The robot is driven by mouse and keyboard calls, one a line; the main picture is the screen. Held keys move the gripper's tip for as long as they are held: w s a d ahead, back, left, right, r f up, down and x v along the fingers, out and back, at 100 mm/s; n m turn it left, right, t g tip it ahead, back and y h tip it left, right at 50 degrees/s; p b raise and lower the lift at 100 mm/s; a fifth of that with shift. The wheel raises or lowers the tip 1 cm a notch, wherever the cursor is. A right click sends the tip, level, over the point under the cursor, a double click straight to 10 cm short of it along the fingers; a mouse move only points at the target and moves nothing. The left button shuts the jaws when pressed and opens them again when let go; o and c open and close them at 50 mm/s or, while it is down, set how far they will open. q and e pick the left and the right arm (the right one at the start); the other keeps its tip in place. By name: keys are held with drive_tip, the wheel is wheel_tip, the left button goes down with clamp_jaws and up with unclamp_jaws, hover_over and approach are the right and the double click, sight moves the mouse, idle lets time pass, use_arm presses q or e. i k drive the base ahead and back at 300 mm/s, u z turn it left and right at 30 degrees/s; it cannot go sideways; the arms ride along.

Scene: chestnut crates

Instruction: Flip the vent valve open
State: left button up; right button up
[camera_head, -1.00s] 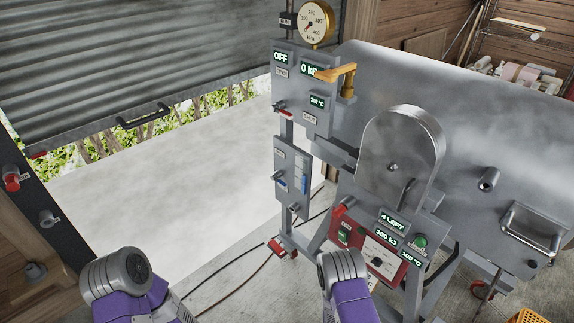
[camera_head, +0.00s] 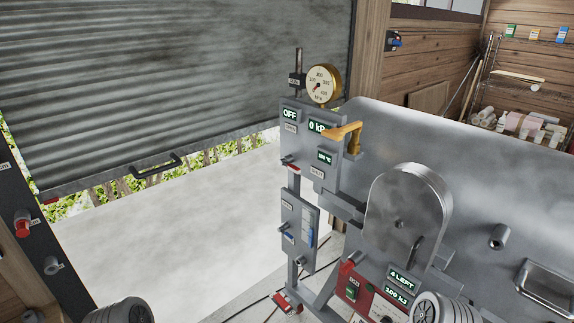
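A yellow lever handle (camera_head: 345,133), which looks like the vent valve, sits at the upper right of the grey control panel (camera_head: 300,146). Its arm points left across the panel and its stem goes down at the right end. The panel's displays read OFF and 0 kPa. A round gauge (camera_head: 323,84) stands above it. I cannot read the small labels well enough to confirm which part is the vent. Only rounded parts of my two arms show at the bottom edge, well below the lever. Neither gripper is in view.
A large grey metal drum machine (camera_head: 470,160) with a rounded cover (camera_head: 405,215) stands right of the panel. A red control box (camera_head: 352,290) is below it. A roller shutter (camera_head: 170,80) hangs partly raised at the left. Shelves with small goods (camera_head: 525,123) are at the back right.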

sight(293, 169)
drive_tip(key=u, duration=0.55)
drive_tip(key=i, duration=1.2)
drive_tip(key=z, duration=0.45)
